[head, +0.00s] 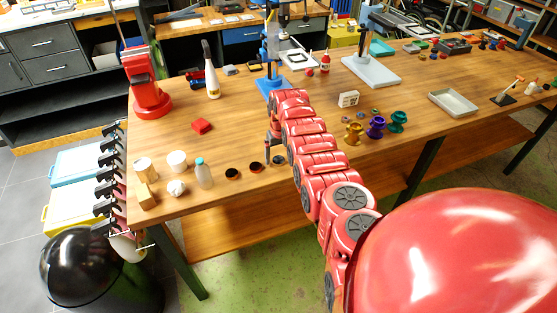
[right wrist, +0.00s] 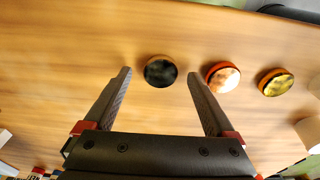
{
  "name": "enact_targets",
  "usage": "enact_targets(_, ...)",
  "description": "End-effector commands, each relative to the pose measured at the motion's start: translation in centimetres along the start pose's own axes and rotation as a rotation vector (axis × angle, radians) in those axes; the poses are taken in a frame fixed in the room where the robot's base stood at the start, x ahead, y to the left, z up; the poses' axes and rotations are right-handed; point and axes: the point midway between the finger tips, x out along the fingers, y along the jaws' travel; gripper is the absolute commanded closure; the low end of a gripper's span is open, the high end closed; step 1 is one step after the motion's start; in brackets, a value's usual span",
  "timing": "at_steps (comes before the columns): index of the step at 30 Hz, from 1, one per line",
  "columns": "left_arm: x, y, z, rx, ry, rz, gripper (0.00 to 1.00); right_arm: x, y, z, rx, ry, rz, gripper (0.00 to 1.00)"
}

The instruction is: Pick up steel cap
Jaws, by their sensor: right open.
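Three small round caps with orange-brown rims lie in a row near the table's front edge. In the right wrist view one has a dark face (right wrist: 160,71), the middle one a shiny orange and white face (right wrist: 222,77), and the last a yellowish mirrored face (right wrist: 275,82). I cannot tell for sure which is the steel cap. The middle cap (head: 255,168) and the last cap (head: 232,174) also show in the head view. My right gripper (right wrist: 160,75) is open and empty, its fingertips on either side of the dark-faced cap in the picture. My left gripper is out of view.
A white bottle (head: 204,174) with a blue-green top stands left of the caps, near white and tan containers. Coloured spools (head: 376,127) stand right of my arm, and a blue stand (head: 272,84) behind.

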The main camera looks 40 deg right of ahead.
Motion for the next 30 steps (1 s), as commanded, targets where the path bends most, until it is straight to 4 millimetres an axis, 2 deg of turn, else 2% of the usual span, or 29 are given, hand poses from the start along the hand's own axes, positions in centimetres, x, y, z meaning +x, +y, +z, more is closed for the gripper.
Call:
enact_targets(11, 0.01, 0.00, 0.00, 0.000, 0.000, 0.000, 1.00, 0.52, -0.08, 0.15, 0.000, -0.003, -0.002, 0.10)
enact_targets(26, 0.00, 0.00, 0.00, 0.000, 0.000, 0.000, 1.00, 0.50, -0.07, 0.14, 0.000, -0.002, -0.002, 0.98)
enact_targets(30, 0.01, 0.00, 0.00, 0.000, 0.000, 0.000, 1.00, 0.47, -0.06, 0.12, 0.000, -0.002, -0.001, 1.00)
